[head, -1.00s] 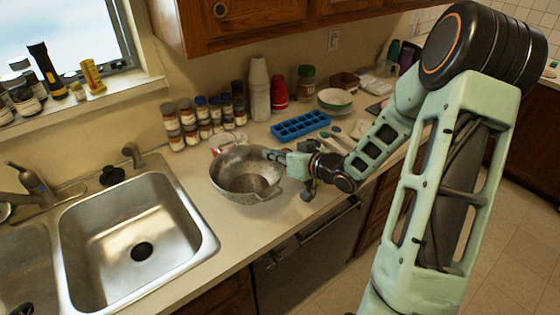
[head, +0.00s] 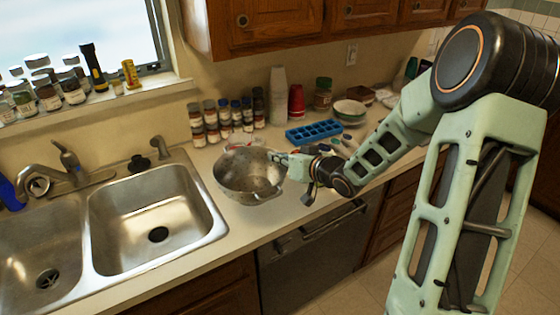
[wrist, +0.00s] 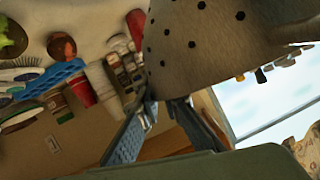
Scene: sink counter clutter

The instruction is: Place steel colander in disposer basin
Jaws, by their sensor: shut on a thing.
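The steel colander (head: 237,178), a grey perforated bowl, is upright at the counter's front edge, right of the sink. My gripper (head: 281,158) is shut on its right rim. In the wrist view the colander's holed wall (wrist: 205,45) fills the top, and my gripper's fingers (wrist: 168,112) meet its edge. I cannot tell whether its base touches the counter.
The faucet (head: 65,170) and a black stopper (head: 139,163) stand behind the basins. Several spice jars (head: 228,118), white stacked cups (head: 278,95), red cups (head: 296,102) and a blue ice tray (head: 313,131) are behind the colander. Bare counter (head: 228,240) separates colander and sink.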

